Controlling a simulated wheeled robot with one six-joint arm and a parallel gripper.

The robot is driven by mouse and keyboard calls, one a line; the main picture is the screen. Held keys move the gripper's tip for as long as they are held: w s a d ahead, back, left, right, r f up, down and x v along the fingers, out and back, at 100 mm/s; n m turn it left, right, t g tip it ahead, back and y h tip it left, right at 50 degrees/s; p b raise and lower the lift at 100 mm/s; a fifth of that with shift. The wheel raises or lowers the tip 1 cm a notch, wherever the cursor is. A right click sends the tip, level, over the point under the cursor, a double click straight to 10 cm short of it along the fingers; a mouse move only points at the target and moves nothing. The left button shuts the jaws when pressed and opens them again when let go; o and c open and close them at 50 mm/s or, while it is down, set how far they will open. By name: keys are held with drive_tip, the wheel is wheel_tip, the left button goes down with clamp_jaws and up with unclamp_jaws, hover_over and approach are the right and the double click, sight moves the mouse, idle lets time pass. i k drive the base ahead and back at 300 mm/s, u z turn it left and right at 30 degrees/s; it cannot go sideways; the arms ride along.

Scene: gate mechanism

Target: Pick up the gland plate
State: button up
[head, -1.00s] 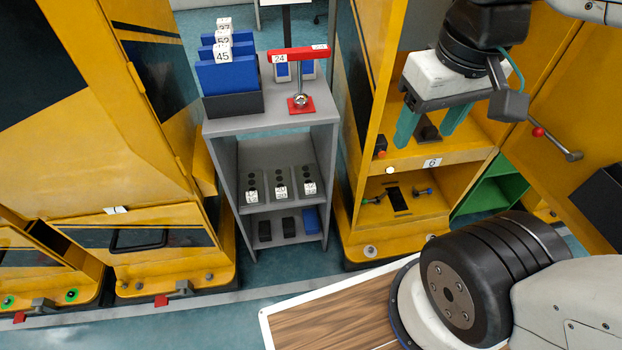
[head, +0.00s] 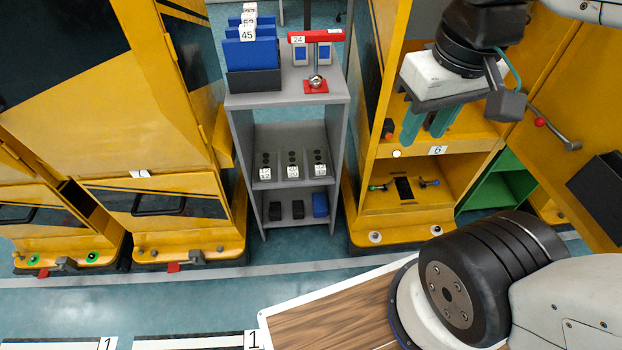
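My gripper (head: 428,124) has two teal fingers pointing down, set apart with a gap between them. It is in front of the open yellow cabinet's upper compartment, and I see nothing held. In the lower compartment, a dark rectangle (head: 403,188) lies on the yellow floor between a green-ended fastener (head: 378,187) and a blue-ended one (head: 429,183). I cannot tell whether this dark rectangle is the gland plate or an opening. My gripper is above it and apart from it. The fingers hide part of the upper compartment.
A grey shelf unit (head: 290,98) stands left of the cabinet, with blue binders (head: 252,52) and a red-topped stand (head: 316,84). The cabinet's door (head: 570,100) is open at right, with a lever (head: 555,130). A wood-topped surface (head: 330,310) is in front.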

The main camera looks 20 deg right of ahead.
sight(319, 160)
drive_tip(key=u, duration=0.45)
drive_tip(key=k, duration=1.05)
drive_tip(key=u, duration=1.2)
drive_tip(key=i, duration=1.45)
drive_tip(key=z, duration=0.45)
drive_tip(key=i, duration=0.55)
drive_tip(key=z, duration=0.95)
drive_tip(key=i, duration=0.25)
drive_tip(key=z, duration=0.25)
